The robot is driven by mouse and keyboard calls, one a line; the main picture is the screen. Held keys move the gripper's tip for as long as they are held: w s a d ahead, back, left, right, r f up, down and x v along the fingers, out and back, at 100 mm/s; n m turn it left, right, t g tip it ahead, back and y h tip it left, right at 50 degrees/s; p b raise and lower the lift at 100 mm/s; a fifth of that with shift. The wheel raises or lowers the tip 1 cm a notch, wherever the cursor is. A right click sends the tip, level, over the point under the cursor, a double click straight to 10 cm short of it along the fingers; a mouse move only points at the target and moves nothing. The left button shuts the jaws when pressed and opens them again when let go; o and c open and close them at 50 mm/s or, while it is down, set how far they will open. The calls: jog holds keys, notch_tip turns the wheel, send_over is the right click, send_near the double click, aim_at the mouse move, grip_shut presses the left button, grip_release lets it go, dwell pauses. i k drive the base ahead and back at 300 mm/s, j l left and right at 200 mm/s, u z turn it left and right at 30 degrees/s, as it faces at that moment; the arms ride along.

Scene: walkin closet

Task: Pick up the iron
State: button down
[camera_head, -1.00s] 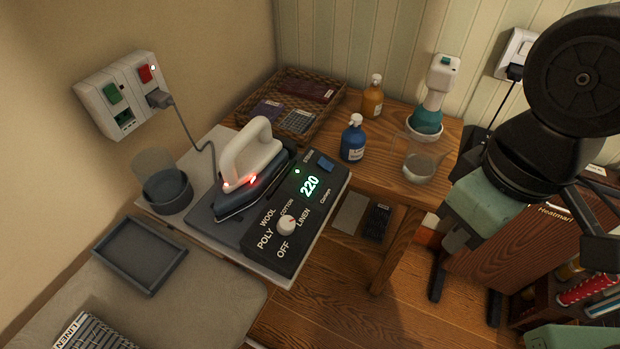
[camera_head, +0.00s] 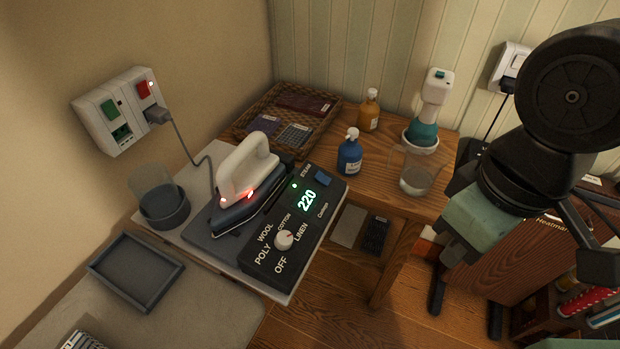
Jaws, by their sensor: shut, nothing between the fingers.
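The iron (camera_head: 246,179) has a white handle and a dark soleplate with a red light. It rests tilted, handle up, on the dark ironing station (camera_head: 215,245) left of the middle. The control panel (camera_head: 290,230) beside it reads 220 in green and has a white dial. My dark and green arm (camera_head: 480,212) hangs at the right, well away from the iron.
A blue bottle (camera_head: 349,153), an amber bottle (camera_head: 369,111), a clear jug (camera_head: 416,170) and a wicker tray (camera_head: 243,128) stand on the wooden table. A cup (camera_head: 164,205) is left of the iron. A cord runs to the wall socket (camera_head: 118,112). An empty grey tray (camera_head: 137,268) lies in front.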

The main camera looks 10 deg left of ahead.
aim_at(250, 176)
jog(key=u, duration=2.25)
jog(key=i+j+z, duration=0.2)
jog(key=j+z, duration=0.2)
jog(key=j, duration=0.2)
